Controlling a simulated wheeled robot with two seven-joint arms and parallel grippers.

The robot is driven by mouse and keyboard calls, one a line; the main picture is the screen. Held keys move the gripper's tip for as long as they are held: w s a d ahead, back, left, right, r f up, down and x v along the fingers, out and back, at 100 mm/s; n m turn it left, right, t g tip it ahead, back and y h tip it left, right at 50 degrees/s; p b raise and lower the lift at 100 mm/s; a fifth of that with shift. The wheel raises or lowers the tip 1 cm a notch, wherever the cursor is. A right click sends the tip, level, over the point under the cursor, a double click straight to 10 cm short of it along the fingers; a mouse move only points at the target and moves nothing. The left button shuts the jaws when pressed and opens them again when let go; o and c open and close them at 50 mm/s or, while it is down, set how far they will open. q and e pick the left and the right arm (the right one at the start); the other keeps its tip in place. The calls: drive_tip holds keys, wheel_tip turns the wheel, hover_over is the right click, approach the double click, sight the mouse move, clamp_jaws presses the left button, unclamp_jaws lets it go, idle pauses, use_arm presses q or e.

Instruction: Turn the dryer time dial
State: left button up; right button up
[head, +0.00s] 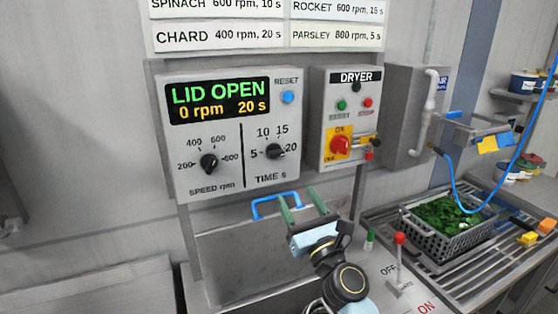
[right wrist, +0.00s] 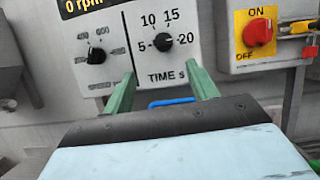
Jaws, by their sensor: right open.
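The time dial (head: 275,151) is a black knob on the grey control panel (head: 225,185), with marks 5, 10, 15 and 20 around it. Its pointer appears turned towards 20. The display (head: 218,101) reads LID OPEN, 0 rpm, 20 s. My right gripper (head: 296,193) is open and empty, below and a little right of the dial, its green fingers pointing up towards the panel. In the right wrist view the dial (right wrist: 163,41) shows beyond the gap between the two fingertips (right wrist: 162,72), apart from both. My left gripper is not in view.
The speed dial (head: 209,162) is left of the time dial, and the blue reset button (head: 288,97) is above. The dryer box (head: 345,115) with a red switch (head: 340,146) stands to the right. A blue handle (head: 272,203) is behind my gripper. A crate of greens (head: 453,237) sits right.

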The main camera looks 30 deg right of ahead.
sight(278, 156)
drive_tip(key=p+x, duration=0.1)
drive_tip(key=x, duration=1.2)
drive_tip(key=shift+w+d+r+m+p, duration=0.15)
drive_tip(key=shift+w+d+m+p, duration=0.1)
drive_tip(key=shift+d+m+p, duration=0.1)
drive_tip(key=c, duration=1)
